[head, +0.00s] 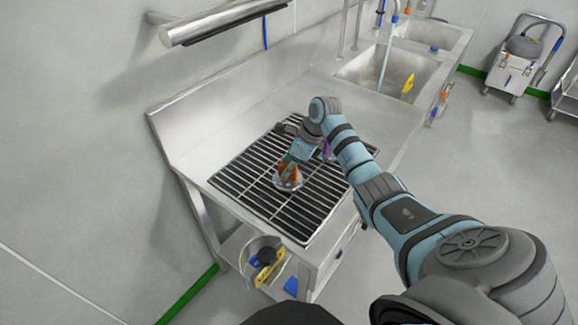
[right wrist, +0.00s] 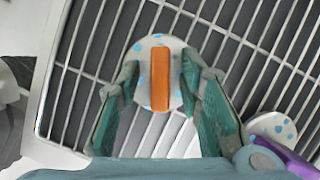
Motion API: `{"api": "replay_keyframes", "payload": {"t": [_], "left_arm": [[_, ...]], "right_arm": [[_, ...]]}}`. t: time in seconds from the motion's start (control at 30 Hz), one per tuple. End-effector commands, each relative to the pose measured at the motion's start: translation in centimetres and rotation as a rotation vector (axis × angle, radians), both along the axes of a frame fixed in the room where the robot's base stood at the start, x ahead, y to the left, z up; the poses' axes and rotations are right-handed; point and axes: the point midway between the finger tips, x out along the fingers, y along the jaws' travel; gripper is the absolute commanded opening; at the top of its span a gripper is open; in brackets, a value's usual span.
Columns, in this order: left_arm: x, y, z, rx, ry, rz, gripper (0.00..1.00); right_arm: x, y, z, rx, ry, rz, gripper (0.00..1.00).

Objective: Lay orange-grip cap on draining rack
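The orange-grip cap (head: 289,184) is a pale disc with blue spots and an upright orange bar. It appears to lie flat on the draining rack (head: 240,188), a dark tray under metal bars. In the right wrist view the orange-grip cap (right wrist: 160,75) sits between the teal fingers of my right gripper (right wrist: 160,75). A gap shows on each side of the orange bar, so the fingers are open around it. My right gripper also shows in the head view (head: 289,166), low over the rack. My left gripper is not in view.
A purple-grip cap (right wrist: 290,157) lies to the right of the gripper; its purple grip shows behind the gripper in the head view (head: 326,150). Sinks (head: 385,72) are set into the counter beyond. A wall fixture (head: 215,24) overhangs the back left.

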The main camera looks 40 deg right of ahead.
Motion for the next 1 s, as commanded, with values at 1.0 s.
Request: {"api": "replay_keyframes", "payload": {"t": [1.0], "left_arm": [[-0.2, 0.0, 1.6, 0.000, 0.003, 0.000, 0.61]], "right_arm": [[-3.5, -2.9, 11.3, 0.001, 0.000, 0.000, 0.33]]}}
